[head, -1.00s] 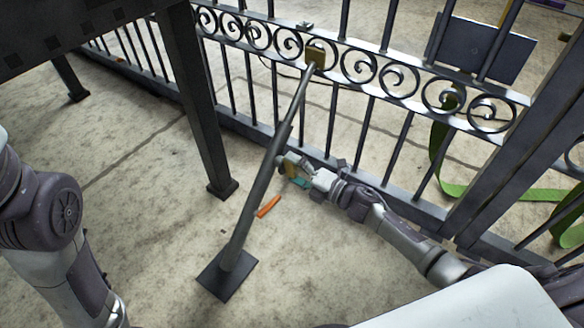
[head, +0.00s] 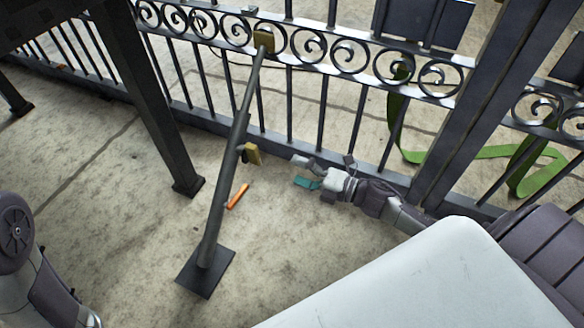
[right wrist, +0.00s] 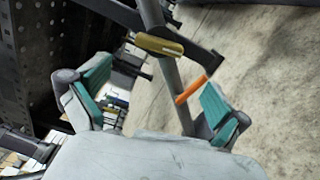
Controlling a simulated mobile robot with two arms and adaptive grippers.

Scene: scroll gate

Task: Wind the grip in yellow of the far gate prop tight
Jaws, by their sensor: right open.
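The gate prop (head: 228,170) is a dark slanted pole from a square foot plate on the ground up to a yellowish bracket on the gate's scroll rail. A yellow grip (head: 252,154) sticks out on its right side, about mid-height. An orange grip (head: 238,196) sits lower on the same prop. My right gripper (head: 300,170) is to the right of the yellow grip, open and apart from it. In the right wrist view the yellow grip (right wrist: 159,46) and the orange grip (right wrist: 191,90) lie beyond the two teal-padded fingers (right wrist: 150,95), with nothing between them. My left gripper is out of view.
The scroll gate (head: 330,50) runs across the back. A dark post (head: 150,100) stands left of the prop. A green strap (head: 480,153) lies beyond the gate at right. Bare concrete surrounds the prop's foot.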

